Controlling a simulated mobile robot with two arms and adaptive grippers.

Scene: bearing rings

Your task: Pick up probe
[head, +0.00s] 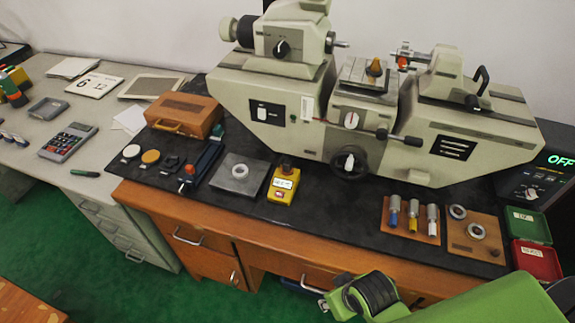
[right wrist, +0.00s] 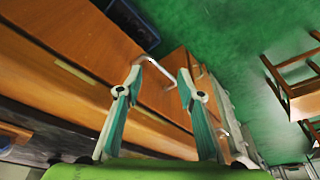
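No thing in view is clearly marked as the probe, and I cannot tell which one it is. A yellow handheld device (head: 283,185) with a small display and a dark brown top stands on the black bench mat. Three short pins with blue, yellow and white parts (head: 413,217) lie on a wooden board at the right. My right gripper (right wrist: 161,72) is open and empty, with the drawer fronts and green floor behind its fingers. In the head view my green right arm (head: 470,300) is at the lower right, in front of the bench. My left gripper is out of view.
A large grey measuring machine (head: 270,105) fills the back of the bench. A grey plate with a ring (head: 240,172), a wooden ring board (head: 473,235), a green bin (head: 528,226) and a red bin (head: 538,262) are on the bench. Drawer handles (head: 187,238) stick out in front.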

